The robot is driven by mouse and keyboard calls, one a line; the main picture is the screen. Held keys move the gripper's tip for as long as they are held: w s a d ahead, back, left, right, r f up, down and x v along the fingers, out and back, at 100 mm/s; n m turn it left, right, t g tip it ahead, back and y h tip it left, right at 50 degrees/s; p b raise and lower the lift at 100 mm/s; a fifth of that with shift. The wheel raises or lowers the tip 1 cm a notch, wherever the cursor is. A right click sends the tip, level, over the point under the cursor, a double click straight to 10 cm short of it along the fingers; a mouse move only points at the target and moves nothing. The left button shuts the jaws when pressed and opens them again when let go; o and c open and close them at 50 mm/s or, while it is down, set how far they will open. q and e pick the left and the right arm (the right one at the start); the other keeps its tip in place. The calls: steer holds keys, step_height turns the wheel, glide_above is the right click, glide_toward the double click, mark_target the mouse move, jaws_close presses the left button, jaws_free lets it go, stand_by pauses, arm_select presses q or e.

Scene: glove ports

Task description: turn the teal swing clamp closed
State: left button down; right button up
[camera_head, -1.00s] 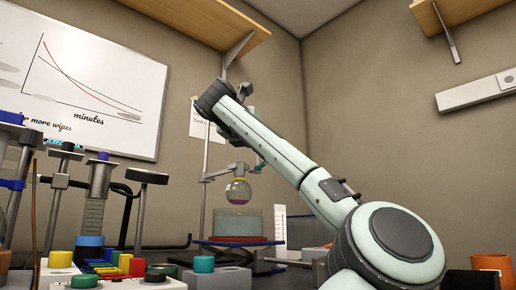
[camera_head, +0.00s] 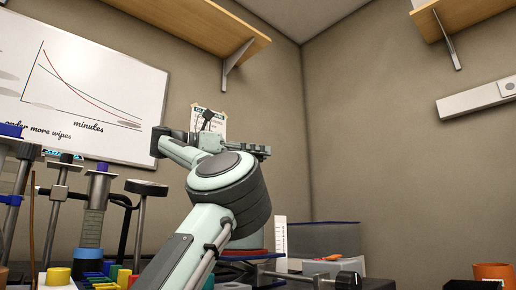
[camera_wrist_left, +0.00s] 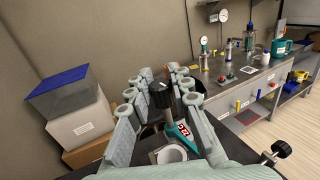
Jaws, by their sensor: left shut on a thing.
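In the left wrist view the teal swing clamp (camera_wrist_left: 182,134) shows as a short teal lever with pale markings, with a black knob at its upper end and a grey ring beside its lower end. My left gripper (camera_wrist_left: 161,76) has its two fingers on either side of the black knob and is shut on the clamp. In the head view my left gripper (camera_head: 256,151) points right, above my bent arm, in front of the back wall. I cannot make out the clamp there. My right gripper is in neither view.
A grey bin with a blue rim (camera_head: 325,240) stands right of my arm, and an orange cup (camera_head: 492,271) at the far right. Metal stands (camera_head: 95,210) crowd the left. A wooden shelf (camera_head: 190,28) hangs above. The wrist view shows stacked boxes (camera_wrist_left: 80,125) at left.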

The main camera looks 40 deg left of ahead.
arm_select(q)
steer(key=shift+m+g+h+p, duration=0.7)
steer(key=shift+m+g+h, duration=0.3)
steer(key=shift+h, duration=0.4)
steer(key=shift+f+m+h, duration=0.1)
steer(key=shift+m+h, duration=0.2)
steer(key=c, duration=1.3)
jaws_free()
steer(key=shift+c, duration=0.2)
steer(key=v, duration=0.7)
steer(key=shift+s+a, duration=0.15)
steer(key=shift+s, duration=0.05)
